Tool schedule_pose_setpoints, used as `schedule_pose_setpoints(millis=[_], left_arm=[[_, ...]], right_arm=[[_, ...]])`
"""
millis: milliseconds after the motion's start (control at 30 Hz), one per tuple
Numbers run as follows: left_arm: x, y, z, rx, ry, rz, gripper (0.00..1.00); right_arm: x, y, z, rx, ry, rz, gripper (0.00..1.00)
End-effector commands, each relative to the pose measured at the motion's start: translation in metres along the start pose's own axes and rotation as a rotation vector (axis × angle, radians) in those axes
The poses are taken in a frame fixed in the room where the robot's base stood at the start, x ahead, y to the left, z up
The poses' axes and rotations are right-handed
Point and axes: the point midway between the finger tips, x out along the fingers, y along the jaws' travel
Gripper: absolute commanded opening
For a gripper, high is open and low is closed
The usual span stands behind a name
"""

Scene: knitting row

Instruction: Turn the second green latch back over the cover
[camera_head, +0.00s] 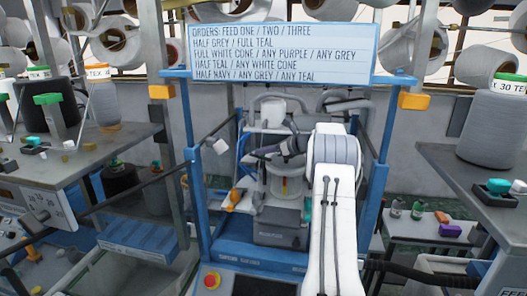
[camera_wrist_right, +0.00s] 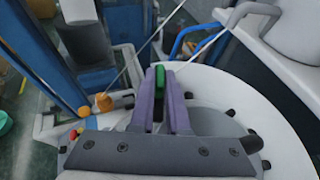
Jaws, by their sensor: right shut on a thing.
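My right gripper (camera_wrist_right: 160,88) shows in the right wrist view with its two purple fingers close together on a small green latch (camera_wrist_right: 159,76). Only the top of the latch shows between the fingertips; its lower part is hidden. A pale round plate (camera_wrist_right: 285,135) with black knobs lies beneath and around the fingers; I cannot tell whether it is the cover. In the head view, my right arm reaches up from the bottom to the middle of the blue-framed machine (camera_head: 198,205), and its dark gripper (camera_head: 262,152) points left. The latch cannot be made out there. My left gripper is not in view.
An orders board (camera_head: 275,52) hangs across the top of the machine. Orange blocks (camera_head: 413,101) stick out at its posts. Side tables with yarn cones (camera_head: 487,125) stand left and right. A red button (camera_head: 211,280) sits at the front. Thin yarns cross near the fingers.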

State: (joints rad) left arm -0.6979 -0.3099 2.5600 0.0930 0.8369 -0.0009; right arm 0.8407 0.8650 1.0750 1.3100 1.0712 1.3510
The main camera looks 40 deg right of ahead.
Motion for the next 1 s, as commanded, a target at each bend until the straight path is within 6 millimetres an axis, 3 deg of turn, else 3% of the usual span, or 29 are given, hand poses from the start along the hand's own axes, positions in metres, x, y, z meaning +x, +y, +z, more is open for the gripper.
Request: schedule_pose_setpoints(millis=[367,400,433,467,800,1000], left_arm=[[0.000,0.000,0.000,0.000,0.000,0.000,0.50],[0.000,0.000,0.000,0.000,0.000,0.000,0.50],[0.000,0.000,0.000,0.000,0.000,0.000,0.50],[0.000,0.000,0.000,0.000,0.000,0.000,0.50],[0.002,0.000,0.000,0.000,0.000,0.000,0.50],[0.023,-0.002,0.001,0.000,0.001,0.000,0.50]], right_arm=[[0.000,0.000,0.002,-0.001,-0.003,0.002,0.00],[0.000,0.000,0.002,-0.001,-0.003,0.002,0.29],[0.000,0.000,0.002,-0.001,-0.003,0.002,0.41],[0.000,0.000,0.002,-0.001,-0.003,0.002,0.44],[-0.002,-0.001,0.000,-0.001,-0.002,0.001,0.44],[-0.029,-0.001,-0.004,-0.003,-0.002,-0.003,0.44]])
